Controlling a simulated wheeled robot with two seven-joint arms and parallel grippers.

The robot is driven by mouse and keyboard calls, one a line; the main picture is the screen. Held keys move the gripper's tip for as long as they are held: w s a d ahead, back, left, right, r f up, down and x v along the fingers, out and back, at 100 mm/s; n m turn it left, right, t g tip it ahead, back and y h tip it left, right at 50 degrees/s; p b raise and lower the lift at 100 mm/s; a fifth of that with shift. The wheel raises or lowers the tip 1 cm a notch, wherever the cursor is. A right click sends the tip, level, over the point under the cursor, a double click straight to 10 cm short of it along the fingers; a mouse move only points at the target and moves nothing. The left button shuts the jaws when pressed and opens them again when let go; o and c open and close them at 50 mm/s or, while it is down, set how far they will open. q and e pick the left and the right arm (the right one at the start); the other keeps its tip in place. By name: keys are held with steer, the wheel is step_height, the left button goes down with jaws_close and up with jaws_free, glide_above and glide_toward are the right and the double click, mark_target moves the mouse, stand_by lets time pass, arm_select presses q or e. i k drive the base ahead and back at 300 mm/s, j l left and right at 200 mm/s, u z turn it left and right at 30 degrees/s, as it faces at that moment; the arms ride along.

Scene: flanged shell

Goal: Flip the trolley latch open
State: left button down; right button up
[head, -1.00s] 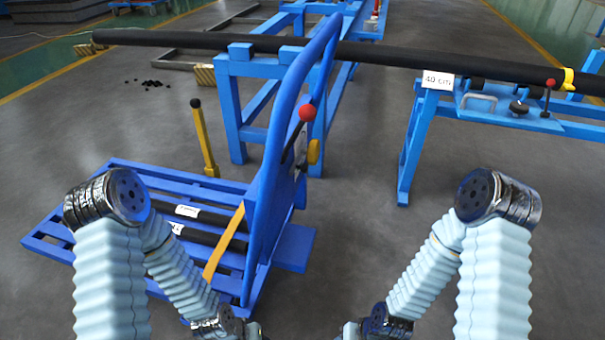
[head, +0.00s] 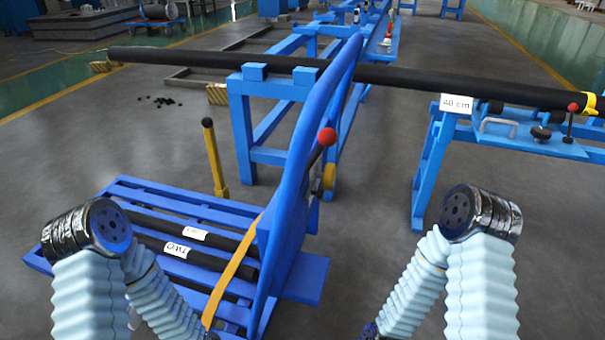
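The blue trolley (head: 180,205) stands left of centre in the head view, with a tall curved blue upright (head: 325,110) on its right side. A latch lever with a red ball knob (head: 327,137) sits on the upright's right face, next to a yellow round part (head: 329,177). The lever slants up towards the knob. Neither gripper shows; both my forearms run down out of the lower edge of the picture, left and right of the trolley's front.
A long black pipe (head: 430,82) lies across blue stands behind the upright. A blue stand with a "40 cm" label (head: 456,103) is at right. A yellow post (head: 214,158) with a black top stands behind the trolley. The floor between trolley and right stand is clear.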

mark_target(320, 194)
steer(key=i+l+u, duration=0.15)
steer(key=u, duration=0.15)
steer(key=l+u, duration=0.3)
steer(key=i+l+u, duration=0.1)
steer(key=l+u, duration=0.15)
steer(key=l, duration=0.2)
